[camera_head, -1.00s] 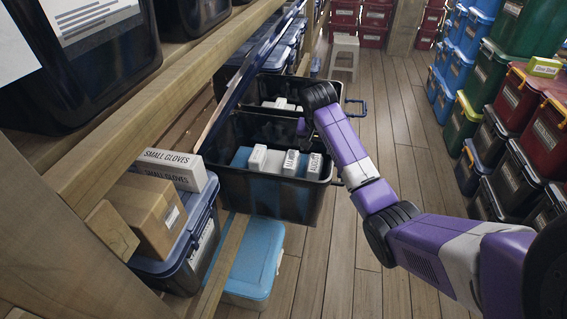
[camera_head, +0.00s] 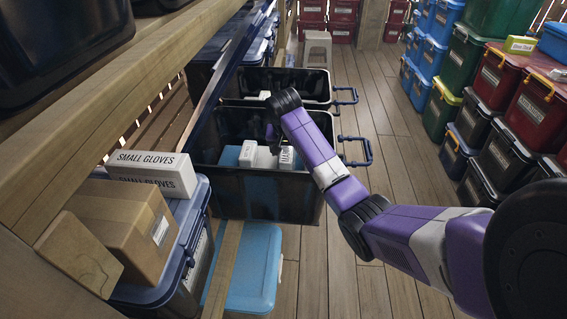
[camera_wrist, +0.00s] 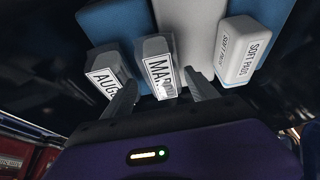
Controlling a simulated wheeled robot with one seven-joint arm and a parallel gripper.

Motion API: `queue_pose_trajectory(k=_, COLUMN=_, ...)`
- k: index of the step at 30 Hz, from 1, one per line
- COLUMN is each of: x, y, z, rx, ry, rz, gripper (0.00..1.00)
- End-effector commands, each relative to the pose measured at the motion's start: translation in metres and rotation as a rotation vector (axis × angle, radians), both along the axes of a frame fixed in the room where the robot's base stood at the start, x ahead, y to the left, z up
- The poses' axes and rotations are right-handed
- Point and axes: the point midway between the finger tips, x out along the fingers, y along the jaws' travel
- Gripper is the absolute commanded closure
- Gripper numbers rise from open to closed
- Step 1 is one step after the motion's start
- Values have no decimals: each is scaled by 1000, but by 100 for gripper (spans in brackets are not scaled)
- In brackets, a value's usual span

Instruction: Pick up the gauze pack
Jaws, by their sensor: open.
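In the wrist view, a small grey-white box (camera_wrist: 104,72) has a label partly legible as "AUG"; it may be the gauze pack, but I cannot tell for sure. Beside it stands a similar box with a label starting "MA" (camera_wrist: 160,72), and a white "SOFT PADS" box (camera_wrist: 243,52) is at the right. My gripper (camera_wrist: 160,84) is open, its fingers either side of the "MA" box's near end; contact is unclear. The "AUG" box is outside the left finger. In the head view, these boxes lie in the open black bin (camera_head: 262,196), and my arm hides some.
A second open black bin (camera_head: 318,82) stands behind. A wooden shelf beam (camera_head: 150,105) runs along the left. The small gloves box (camera_head: 150,172) and a cardboard box (camera_head: 120,222) sit on a lidded bin. Stacked bins line the right; the floor between is free.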

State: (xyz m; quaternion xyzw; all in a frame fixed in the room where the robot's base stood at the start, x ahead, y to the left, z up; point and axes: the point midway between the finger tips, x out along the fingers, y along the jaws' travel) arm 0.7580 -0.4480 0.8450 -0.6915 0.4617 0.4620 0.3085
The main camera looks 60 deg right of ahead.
Motion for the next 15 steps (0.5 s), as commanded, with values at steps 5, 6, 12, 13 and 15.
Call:
queue_pose_trajectory(k=5, x=2, y=-7, z=-16, rx=1, ry=2, rz=0, gripper=33)
queue_pose_trajectory(k=6, x=3, y=-8, z=-19, rx=1, ry=1, rz=0, gripper=33)
queue_pose_trajectory(k=12, x=9, y=-18, z=-41, rx=1, ry=3, rz=-2, gripper=33)
queue_pose_trajectory(k=13, x=10, y=-19, z=-46, rx=1, ry=3, rz=-1, gripper=33)
queue_pose_trajectory(k=15, x=12, y=-22, z=-54, rx=0, ry=3, rz=-1, gripper=33)
